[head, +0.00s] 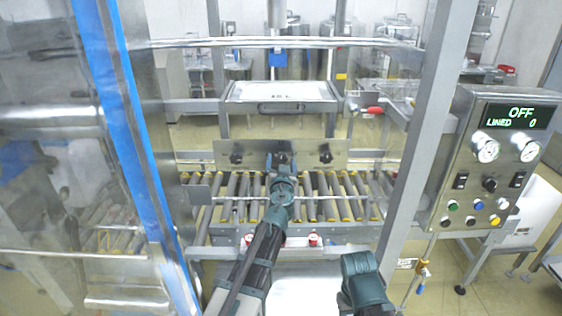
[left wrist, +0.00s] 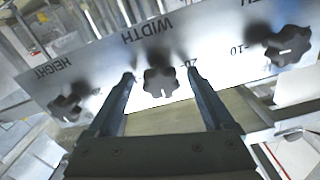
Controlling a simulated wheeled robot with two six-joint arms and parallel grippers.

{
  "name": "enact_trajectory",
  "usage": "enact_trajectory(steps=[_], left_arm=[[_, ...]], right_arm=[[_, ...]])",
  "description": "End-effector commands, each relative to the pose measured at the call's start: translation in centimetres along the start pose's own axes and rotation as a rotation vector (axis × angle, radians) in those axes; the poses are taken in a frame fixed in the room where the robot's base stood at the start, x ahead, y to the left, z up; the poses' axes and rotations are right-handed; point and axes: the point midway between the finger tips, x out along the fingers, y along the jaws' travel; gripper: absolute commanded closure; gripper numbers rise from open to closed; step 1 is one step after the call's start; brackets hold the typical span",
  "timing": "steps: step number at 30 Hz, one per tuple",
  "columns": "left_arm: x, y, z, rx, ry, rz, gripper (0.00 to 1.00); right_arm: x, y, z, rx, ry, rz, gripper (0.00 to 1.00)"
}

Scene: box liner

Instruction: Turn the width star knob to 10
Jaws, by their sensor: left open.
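The width star knob (left wrist: 160,82) is black and lobed, in the middle of a pale metal plate (left wrist: 110,75) marked WIDTH. A small white mark on it points towards the bottom of the left wrist view. My left gripper (left wrist: 160,76) is open, with one finger on each side of the knob; I cannot tell whether they touch it. In the head view my left gripper (head: 280,160) covers the middle of the plate (head: 305,147) and hides the knob. A "20" is partly visible beside the right finger.
A HEIGHT knob (left wrist: 65,107) and another star knob (left wrist: 288,46) flank the width knob. A roller conveyor (head: 325,200) lies below the plate. A control box (head: 495,160) showing OFF and LINED 0 stands right. A metal post (head: 425,130) and a blue-edged clear panel (head: 125,130) bound the space.

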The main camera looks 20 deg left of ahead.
Motion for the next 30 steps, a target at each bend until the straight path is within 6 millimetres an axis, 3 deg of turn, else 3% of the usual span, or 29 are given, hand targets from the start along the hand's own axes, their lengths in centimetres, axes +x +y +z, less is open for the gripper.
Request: enact_trajectory(steps=[3,10,24,30], left_arm=[[0.86,-0.02,0.00,0.000,0.000,0.000,0.15],[0.82,-0.04,0.01,0.000,0.000,0.000,0.15],[0.80,-0.02,0.01,0.000,0.000,0.000,0.97],[0.79,-0.03,0.00,0.012,0.000,0.000,1.00]], right_arm=[[0.00,0.00,0.00,0.000,0.000,0.000,0.50],[0.00,0.00,0.00,0.000,0.000,0.000,0.50],[0.00,0.00,0.00,0.000,0.000,0.000,0.50],[0.00,0.00,0.00,0.000,0.000,0.000,0.50]])
